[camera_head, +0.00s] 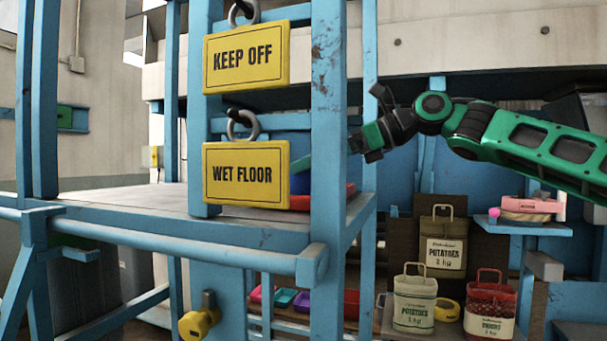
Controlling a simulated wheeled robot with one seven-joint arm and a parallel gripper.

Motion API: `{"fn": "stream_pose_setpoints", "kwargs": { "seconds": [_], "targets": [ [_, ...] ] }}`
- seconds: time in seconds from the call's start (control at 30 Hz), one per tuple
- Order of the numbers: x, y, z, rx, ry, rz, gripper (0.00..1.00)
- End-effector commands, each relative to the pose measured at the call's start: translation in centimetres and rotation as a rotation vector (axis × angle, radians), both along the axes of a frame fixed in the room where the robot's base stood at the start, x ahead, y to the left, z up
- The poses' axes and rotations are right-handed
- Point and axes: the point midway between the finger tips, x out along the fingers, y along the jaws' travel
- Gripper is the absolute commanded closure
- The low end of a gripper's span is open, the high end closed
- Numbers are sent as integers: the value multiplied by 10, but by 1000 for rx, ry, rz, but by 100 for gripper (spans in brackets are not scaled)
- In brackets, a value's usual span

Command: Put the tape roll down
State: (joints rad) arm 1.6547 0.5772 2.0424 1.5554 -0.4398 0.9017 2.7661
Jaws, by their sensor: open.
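A yellow ring (446,309), which looks like the tape roll, lies low on the right. It rests on a low surface between a cream potato sack (415,303) and a red onion sack (489,308). The sacks partly frame it. My gripper (354,143) is open, up and left of the ring and well apart from it, beside a blue post. I see nothing held in it, though the fingertips are small and close to the post's edge.
A brown potato sack (443,246) stands behind. A pink item (531,207) sits on a small blue shelf (523,227) at right. Blue posts (328,130) with yellow signs (246,172) stand left of my gripper. Coloured trays (284,298) lie low in the middle.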

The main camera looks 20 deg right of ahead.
Motion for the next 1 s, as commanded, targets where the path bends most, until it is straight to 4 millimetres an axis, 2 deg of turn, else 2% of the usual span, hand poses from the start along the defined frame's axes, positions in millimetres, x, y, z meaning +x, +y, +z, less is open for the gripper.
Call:
{"fn": "stream_pose_setpoints", "kwargs": {
  "seconds": [0.1, 0.3, 0.5, 1.0],
  "targets": [
    [-11, -22, 11, 4, -3, -3, 18],
    [-28, -51, 25, 3, -3, -2, 18],
    [-39, -69, 33, 2, -1, 0, 18],
    [-42, -73, 35, 1, 0, 0, 18]
  ]
}}
